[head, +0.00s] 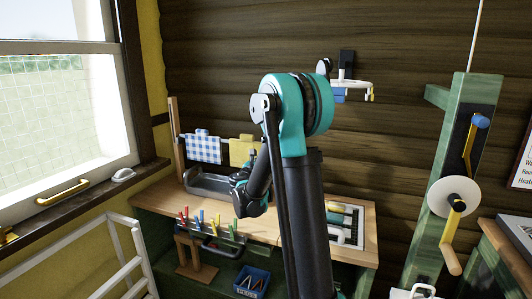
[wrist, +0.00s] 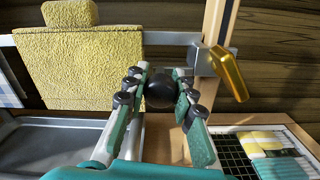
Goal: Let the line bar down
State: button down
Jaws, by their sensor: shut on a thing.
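The grey line bar (wrist: 172,38) runs across the wrist view, with a yellow towel (wrist: 85,62) over it. In the head view a blue checked cloth (head: 203,149) hangs left of the yellow towel (head: 243,151). The bar's right end meets a wooden post (wrist: 216,22), where a yellow lever (wrist: 229,73) slants down to the right. My gripper (wrist: 163,88) is shut on a black ball knob (wrist: 160,91) just below the bar. How the knob joins the bar is hidden. In the head view my gripper (head: 240,180) is in front of the yellow towel.
A grey tray (head: 207,183) lies on the wooden bench (head: 155,203) below the cloths. A rack of coloured pegs (head: 208,226) is at the bench front. Folded cloths (wrist: 272,152) lie on a grid at right. A green post with a crank (head: 455,215) stands farther right.

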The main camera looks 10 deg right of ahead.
jog(key=c, duration=1.3)
grip_release()
jog(key=shift+o, duration=0.2)
jog(key=v, duration=1.2)
